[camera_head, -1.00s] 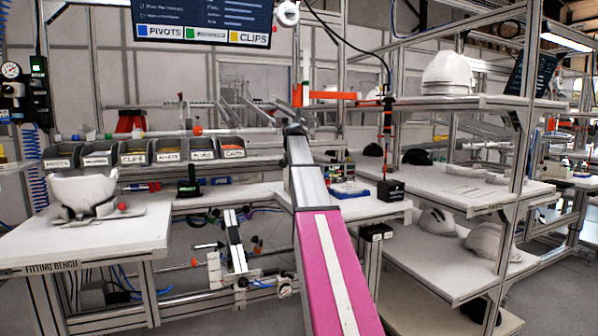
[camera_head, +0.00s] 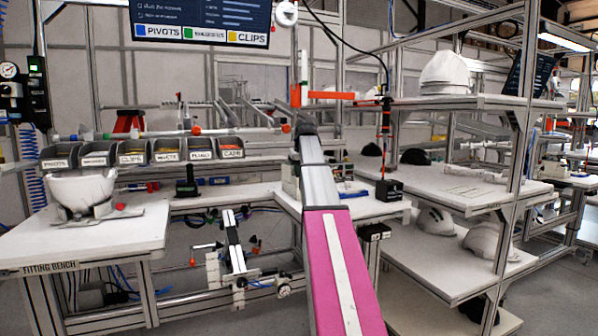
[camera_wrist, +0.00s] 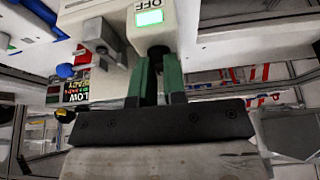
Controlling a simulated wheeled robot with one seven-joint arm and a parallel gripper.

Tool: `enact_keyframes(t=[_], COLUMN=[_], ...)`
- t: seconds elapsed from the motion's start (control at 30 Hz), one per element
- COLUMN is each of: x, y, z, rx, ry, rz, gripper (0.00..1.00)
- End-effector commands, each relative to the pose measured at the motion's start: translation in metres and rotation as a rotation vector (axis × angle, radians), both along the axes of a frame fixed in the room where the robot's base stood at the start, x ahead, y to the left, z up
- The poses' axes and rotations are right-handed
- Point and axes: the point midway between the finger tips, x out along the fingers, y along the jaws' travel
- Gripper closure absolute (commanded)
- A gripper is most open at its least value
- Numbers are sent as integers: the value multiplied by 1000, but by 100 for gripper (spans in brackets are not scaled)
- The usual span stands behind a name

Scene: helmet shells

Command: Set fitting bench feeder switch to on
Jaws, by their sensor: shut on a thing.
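In the wrist view a cream switch box (camera_wrist: 183,28) fills the top centre, with a lit green window (camera_wrist: 149,17) and the word OFF, upside down, at the top edge. My gripper (camera_wrist: 158,62) has its green fingers close together against the box's underside in the picture. It is shut on a dark part, seemingly the switch lever (camera_wrist: 158,51), most of which the fingers hide. In the head view my arm covers my gripper, and I cannot make out the switch there. The fitting bench (camera_head: 100,240) stands at left.
A grey knob-like piece (camera_wrist: 100,35) sits beside the switch box. On the fitting bench is a white helmet shell (camera_head: 82,190). Labelled bins (camera_head: 165,152) line the back. Shelves (camera_head: 470,195) with helmet shells stand at right. A blue part (camera_wrist: 65,70) lies at left in the wrist view.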

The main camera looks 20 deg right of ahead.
Motion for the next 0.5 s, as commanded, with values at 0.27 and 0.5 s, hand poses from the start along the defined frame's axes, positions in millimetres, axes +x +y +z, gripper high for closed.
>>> enact_keyframes(t=[0.27,0.5], x=[0,0], y=[0,0], z=[0,0], rx=[0,-2], ry=[2,3], rz=[40,43], gripper=[100,100])
